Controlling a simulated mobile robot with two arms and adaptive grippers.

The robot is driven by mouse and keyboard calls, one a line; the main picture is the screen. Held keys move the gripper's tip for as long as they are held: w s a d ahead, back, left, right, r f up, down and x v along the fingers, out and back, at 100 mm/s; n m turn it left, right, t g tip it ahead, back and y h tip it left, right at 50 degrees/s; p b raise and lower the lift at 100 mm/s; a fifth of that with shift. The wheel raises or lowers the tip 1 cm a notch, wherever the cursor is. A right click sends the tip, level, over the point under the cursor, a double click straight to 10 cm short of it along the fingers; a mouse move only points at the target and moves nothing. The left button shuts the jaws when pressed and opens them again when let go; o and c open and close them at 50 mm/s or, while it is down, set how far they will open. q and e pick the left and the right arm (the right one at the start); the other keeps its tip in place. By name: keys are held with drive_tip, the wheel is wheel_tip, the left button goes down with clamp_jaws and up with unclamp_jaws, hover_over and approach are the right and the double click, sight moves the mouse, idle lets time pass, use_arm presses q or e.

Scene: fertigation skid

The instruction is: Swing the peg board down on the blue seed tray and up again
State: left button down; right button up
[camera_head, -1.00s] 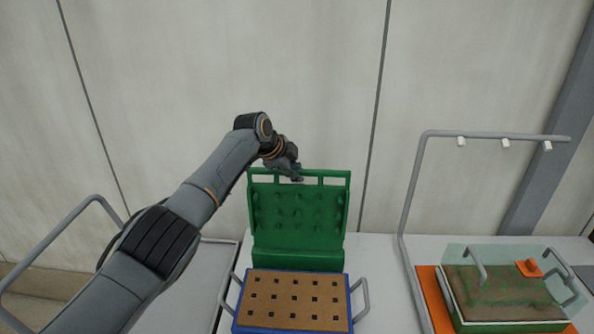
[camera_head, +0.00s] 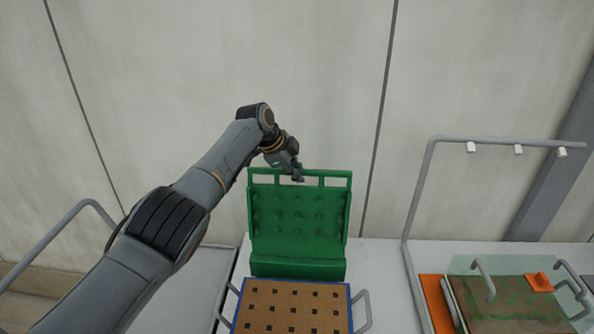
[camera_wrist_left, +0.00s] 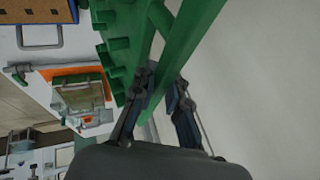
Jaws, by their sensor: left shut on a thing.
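The green peg board (camera_head: 297,222) stands raised at the back of the blue seed tray (camera_head: 350,306), its pegs facing forward. The tray holds brown soil with a grid of dark square holes. My right gripper is in neither view.
To the right, a grey pipe frame (camera_head: 425,190) with white nozzles stands over an orange mat (camera_head: 437,300) and a planted tray (camera_head: 515,300) with a clear cover. A pale wall (camera_head: 200,60) rises behind the bench.

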use_arm(q)
drive_tip(key=shift+w+r, duration=0.15)
drive_tip(key=shift+r, duration=0.15)
drive_tip(key=c, duration=1.6)
unclamp_jaws()
drive_tip(key=shift+w+d+f, duration=0.1)
drive_tip(key=shift+w+f, duration=0.05)
drive_tip(key=shift+f, duration=0.1)
drive_tip(key=v, duration=1.2)
